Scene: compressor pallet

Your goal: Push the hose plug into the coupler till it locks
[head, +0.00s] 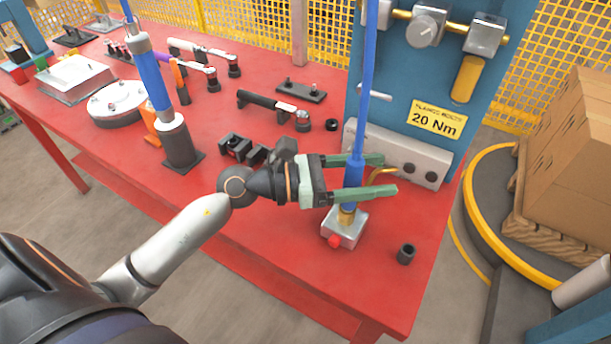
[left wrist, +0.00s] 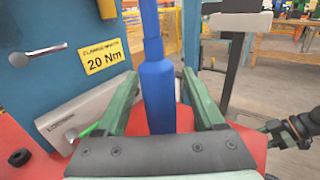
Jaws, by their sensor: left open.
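The blue hose plug (head: 353,183) hangs upright from its blue hose (head: 366,80). Its lower end meets the brass neck of the coupler (head: 343,228), a silver block with a red button at the red bench's front right. I cannot tell how deep the plug sits. My left gripper (head: 385,175) is open, with its green fingers either side of the plug. In the left wrist view the plug (left wrist: 158,90) stands between the fingers (left wrist: 160,80), with gaps on both sides. A dark part with green, apparently my right gripper (left wrist: 295,130), shows at that view's right edge; its jaws are unclear.
A blue panel (head: 400,85) with valves and a 20 Nm label stands behind the coupler, with a grey box (head: 400,165) at its foot. A small black ring-like part (head: 406,254) lies right of the coupler. Tools (head: 270,108) lie farther back.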

